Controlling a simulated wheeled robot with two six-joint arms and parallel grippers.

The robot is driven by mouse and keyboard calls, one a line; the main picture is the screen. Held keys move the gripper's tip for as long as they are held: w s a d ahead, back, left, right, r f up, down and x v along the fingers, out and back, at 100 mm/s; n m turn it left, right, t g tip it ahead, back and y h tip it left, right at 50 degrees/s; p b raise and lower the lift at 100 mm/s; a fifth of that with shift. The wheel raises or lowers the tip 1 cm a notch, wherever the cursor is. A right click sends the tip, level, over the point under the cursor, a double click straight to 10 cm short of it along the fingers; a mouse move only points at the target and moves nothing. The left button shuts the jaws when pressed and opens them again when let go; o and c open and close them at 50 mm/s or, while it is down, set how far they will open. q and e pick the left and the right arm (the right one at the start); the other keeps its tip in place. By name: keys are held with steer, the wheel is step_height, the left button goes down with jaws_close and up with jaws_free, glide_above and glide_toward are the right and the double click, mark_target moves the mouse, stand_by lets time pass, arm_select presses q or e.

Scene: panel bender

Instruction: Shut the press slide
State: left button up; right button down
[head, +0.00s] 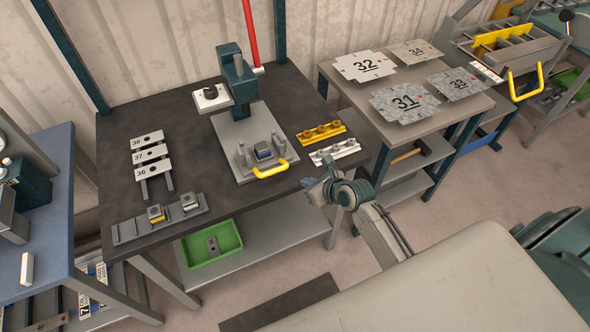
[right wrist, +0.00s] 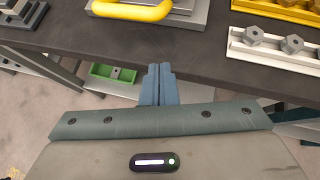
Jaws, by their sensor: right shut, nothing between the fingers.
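The press (head: 238,82) stands at the back of the dark bench, with a red lever rising beside it. Its slide (head: 262,153) is a grey plate with a small dark block on it and a yellow handle (head: 270,171) at the front. In the right wrist view the yellow handle (right wrist: 132,10) is at the top, beyond my fingers. My right gripper (right wrist: 158,70) is shut and empty, in front of the bench's front edge and apart from the handle. In the head view my right gripper (head: 308,184) is right of the handle. My left gripper is not in view.
A yellow rack (head: 321,132) and a white rack with hex pieces (head: 335,151) lie right of the slide. A rail with blocks (head: 160,218) lies at the front left. A green tray (head: 212,256) sits on the lower shelf. A side table holds numbered plates (head: 364,66).

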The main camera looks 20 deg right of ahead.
steer(key=w, duration=0.1)
steer(key=w+a+p, duration=0.1)
steer(key=w, duration=0.1)
steer(key=w+p, duration=0.1)
steer(key=w, duration=0.1)
steer(key=shift+w+a+f, duration=0.1)
steer(key=shift+w+a, duration=0.15)
steer(key=shift+a, duration=0.15)
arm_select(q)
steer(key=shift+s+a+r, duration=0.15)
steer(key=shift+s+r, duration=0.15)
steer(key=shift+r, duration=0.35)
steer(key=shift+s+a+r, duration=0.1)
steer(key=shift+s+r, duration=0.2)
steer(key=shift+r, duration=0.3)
